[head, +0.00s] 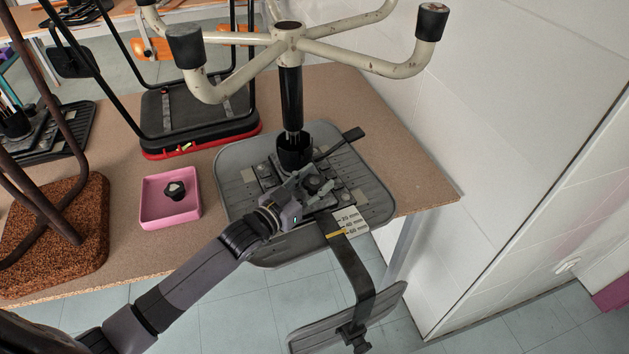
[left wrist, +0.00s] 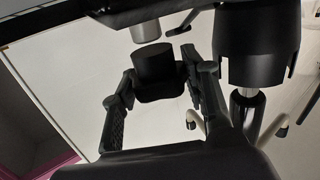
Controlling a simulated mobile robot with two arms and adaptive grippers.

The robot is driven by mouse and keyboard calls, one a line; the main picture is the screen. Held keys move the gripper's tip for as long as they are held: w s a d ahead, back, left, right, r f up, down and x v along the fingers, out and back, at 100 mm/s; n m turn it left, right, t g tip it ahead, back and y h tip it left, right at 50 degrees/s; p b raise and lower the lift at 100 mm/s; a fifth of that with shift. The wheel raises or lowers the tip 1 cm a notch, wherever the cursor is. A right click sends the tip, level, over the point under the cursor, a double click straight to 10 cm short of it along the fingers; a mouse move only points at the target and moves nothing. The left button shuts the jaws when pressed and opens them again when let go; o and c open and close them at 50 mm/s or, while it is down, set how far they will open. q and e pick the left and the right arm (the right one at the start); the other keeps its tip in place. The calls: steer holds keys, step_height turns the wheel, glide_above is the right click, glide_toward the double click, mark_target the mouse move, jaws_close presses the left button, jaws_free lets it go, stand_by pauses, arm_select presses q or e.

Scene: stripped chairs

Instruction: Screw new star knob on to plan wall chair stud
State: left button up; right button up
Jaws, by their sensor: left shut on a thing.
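The chair by the wall stands upside down on the table, with its grey seat (head: 240,215) down and its cream star base (head: 330,50) up. My left gripper (head: 308,190) is at the mechanism under the seat, shut on a black knob (head: 316,183). In the left wrist view the black knob (left wrist: 155,70) sits between the two fingers. A grey cylinder (left wrist: 145,27) shows just above it; I cannot tell whether they touch. The stud is not clearly visible. Another dark knob (head: 175,190) with a pale centre lies in a pink tray (head: 147,219).
A black lever (head: 345,140) sticks out beside the chair column (head: 291,100). The backrest bar (head: 350,270) hangs past the table's front edge. A white wall (head: 480,140) is close on the right. Other upturned chairs, one with a red-edged seat (head: 205,145), stand at the left.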

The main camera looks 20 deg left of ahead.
arm_select(q)
steer(key=shift+f, duration=0.15)
steer(key=shift+f+b, duration=0.25)
steer(key=shift+b, duration=0.05)
steer(key=shift+r+p, duration=0.45)
steer(key=shift+p, duration=0.15)
steer(key=shift+p, duration=0.4)
stand_by(0.6)
steer(key=shift+f, duration=0.25)
steer(key=shift+f+b, duration=0.15)
steer(key=shift+b, duration=0.15)
stand_by(0.3)
